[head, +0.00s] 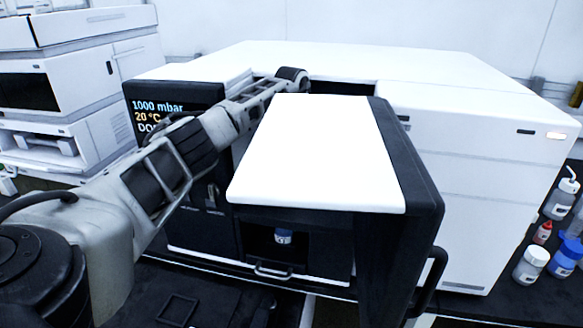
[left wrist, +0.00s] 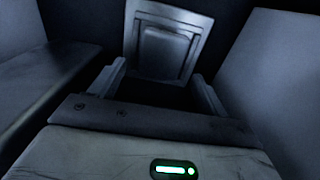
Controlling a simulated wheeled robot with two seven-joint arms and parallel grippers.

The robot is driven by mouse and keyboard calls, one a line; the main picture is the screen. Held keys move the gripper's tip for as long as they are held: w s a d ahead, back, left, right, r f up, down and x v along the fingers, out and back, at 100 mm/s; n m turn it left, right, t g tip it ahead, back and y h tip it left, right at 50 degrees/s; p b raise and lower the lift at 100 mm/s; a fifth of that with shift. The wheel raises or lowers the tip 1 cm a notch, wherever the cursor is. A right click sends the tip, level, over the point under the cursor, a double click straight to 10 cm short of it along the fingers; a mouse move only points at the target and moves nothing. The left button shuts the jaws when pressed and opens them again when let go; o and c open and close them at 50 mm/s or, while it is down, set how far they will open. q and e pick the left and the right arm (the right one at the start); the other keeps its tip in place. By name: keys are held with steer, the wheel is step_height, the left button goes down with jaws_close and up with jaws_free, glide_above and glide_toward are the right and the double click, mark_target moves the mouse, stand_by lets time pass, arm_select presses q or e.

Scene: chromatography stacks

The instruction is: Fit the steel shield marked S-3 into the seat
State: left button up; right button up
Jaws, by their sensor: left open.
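My left arm reaches from the left into the opening of the white instrument (head: 450,130), and its gripper is hidden there in the head view. In the left wrist view my left gripper (left wrist: 158,70) is open, with its fingers apart. Just beyond the fingertips is a grey metal-looking plate (left wrist: 190,22) with a raised square middle. I read no mark on it, so I cannot tell whether it is the S-3 shield or part of the seat. Nothing is visibly held between the fingers. My right gripper is not in view.
An open door with a white top (head: 320,150) and black side stands out in front of the instrument. A display (head: 158,112) reads 1000 mbar and 20 °C. Bottles (head: 530,265) stand at the right. Dark walls (left wrist: 280,65) flank the gripper inside.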

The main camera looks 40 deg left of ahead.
arm_select(q)
step_height(320, 180, up, 10)
steer(key=shift+r, duration=0.2)
stand_by(0.5)
